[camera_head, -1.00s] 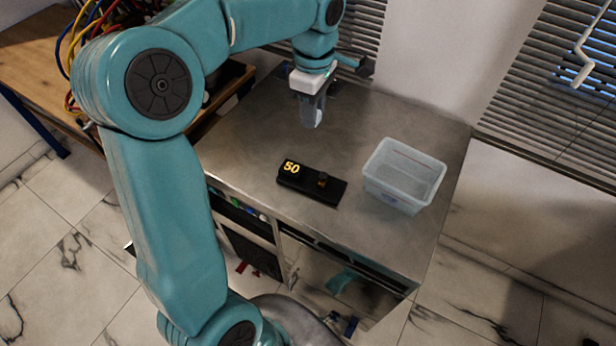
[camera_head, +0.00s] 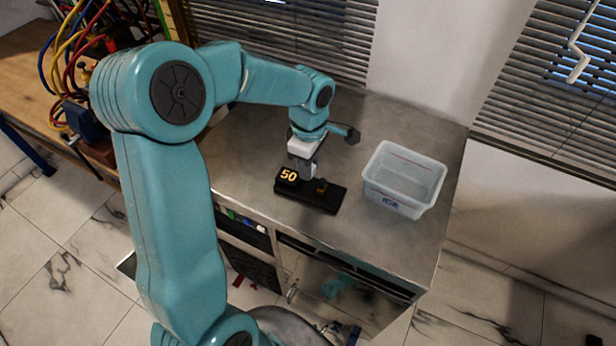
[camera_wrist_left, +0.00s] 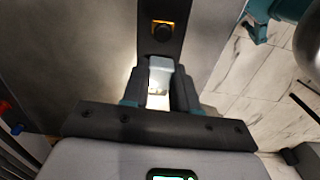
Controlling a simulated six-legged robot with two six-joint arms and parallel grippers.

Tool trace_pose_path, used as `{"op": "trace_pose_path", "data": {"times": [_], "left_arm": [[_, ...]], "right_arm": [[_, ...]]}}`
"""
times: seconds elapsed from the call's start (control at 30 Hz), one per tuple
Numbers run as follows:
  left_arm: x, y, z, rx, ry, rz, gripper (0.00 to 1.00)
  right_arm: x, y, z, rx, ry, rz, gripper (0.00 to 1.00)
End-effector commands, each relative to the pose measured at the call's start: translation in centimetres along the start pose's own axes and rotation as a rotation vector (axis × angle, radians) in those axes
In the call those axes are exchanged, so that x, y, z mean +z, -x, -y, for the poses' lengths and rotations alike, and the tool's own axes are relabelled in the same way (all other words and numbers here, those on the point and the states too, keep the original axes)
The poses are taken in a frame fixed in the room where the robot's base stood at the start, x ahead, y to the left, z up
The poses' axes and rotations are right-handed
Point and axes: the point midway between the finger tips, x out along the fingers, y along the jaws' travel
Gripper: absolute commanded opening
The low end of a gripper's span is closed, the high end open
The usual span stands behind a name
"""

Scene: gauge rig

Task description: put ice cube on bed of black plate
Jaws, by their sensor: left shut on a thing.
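The black plate (camera_head: 325,201) lies on the metal counter, with a yellow "50" at its left end and a small dark post (camera_head: 321,187) with an amber glow near its middle. My left gripper (camera_head: 306,170) is just above or behind the plate. In the left wrist view its fingers (camera_wrist_left: 160,88) are shut on a pale, translucent ice cube (camera_wrist_left: 159,76). The plate with its amber-lit square (camera_wrist_left: 162,32) runs ahead of the fingers there. Whether the cube touches the plate cannot be told. My right gripper does not show.
A clear plastic bin (camera_head: 404,180) with a blue label stands on the counter (camera_head: 400,125) to the right of the plate. A wooden bench with coloured cables (camera_head: 70,70) is at the far left. The counter behind the plate is clear.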

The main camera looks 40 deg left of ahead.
Motion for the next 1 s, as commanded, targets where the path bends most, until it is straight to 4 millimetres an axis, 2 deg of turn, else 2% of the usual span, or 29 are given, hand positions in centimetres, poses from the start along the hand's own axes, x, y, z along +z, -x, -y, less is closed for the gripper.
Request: {"op": "trace_pose_path", "data": {"times": [0.4, 0.8, 0.83, 0.9, 1.0], "left_arm": [[-0.2, -5.1, 0.0, -0.001, -0.001, -0.001, 0.00], [-0.2, -5.7, -0.1, 0.001, -0.001, 0.000, 0.00], [-0.2, -5.6, -0.1, 0.001, -0.001, 0.000, 0.32], [-0.2, -5.5, 0.0, 0.001, -0.001, 0.000, 0.54], [-0.2, -5.5, 0.0, 0.001, -0.001, -0.001, 0.54]], "right_arm": [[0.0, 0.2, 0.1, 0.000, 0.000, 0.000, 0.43], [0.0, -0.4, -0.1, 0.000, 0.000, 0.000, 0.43], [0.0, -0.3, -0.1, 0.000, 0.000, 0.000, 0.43], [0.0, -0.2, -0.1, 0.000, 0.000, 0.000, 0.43], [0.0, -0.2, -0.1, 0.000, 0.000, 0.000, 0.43]]}}
